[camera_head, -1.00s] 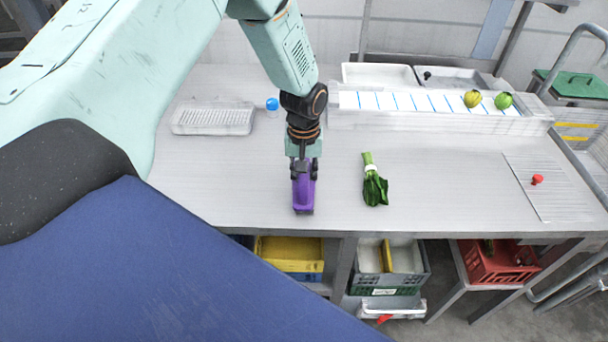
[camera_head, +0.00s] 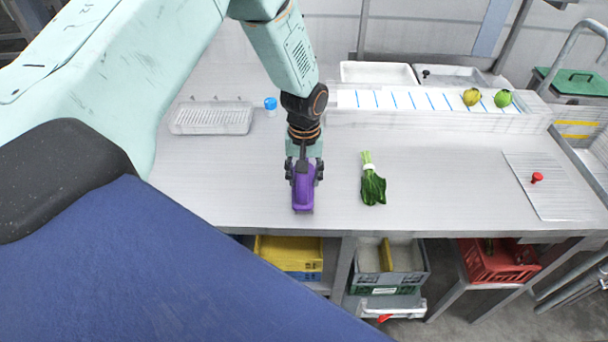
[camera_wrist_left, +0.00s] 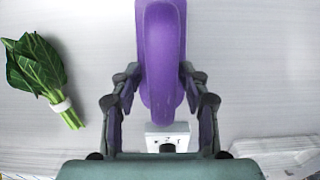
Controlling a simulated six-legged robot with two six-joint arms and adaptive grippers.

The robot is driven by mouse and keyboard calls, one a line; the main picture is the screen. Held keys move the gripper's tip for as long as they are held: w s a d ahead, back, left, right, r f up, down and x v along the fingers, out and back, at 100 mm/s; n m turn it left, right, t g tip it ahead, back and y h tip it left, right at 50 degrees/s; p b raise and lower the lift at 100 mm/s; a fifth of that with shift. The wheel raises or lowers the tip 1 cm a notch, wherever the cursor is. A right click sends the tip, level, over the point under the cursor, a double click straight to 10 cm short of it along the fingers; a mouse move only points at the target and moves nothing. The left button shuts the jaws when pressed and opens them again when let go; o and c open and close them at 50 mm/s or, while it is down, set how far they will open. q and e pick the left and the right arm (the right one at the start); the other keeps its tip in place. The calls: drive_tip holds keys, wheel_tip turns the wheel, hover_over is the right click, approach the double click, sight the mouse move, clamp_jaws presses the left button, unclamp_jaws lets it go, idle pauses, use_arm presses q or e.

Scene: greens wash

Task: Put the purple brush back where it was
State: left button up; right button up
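The purple brush (camera_head: 303,190) lies on the steel worktop (camera_head: 450,195), near its front edge and left of the leafy greens (camera_head: 373,186). My left gripper (camera_head: 304,172) is low over the brush, with one finger on each side of it. In the left wrist view the brush (camera_wrist_left: 162,60) runs between the two fingers (camera_wrist_left: 160,80), and the greens (camera_wrist_left: 38,70) lie to the left. The underside of the brush is hidden. My right gripper is not in view.
A white perforated tray (camera_head: 212,118) and a blue-capped item (camera_head: 270,103) stand at the back left. A raised white marked strip (camera_head: 420,101) at the back bears two round vegetables. A ridged board with a red knob (camera_head: 537,177) is at the right. Crates stand below.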

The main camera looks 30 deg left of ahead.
use_arm(q)
drive_tip(key=shift+s+a, duration=0.1)
drive_tip(key=shift+s, duration=0.05)
drive_tip(key=shift+r, duration=0.5)
wheel_tip(320, 180, up, 10)
drive_tip(key=shift+r, duration=0.6)
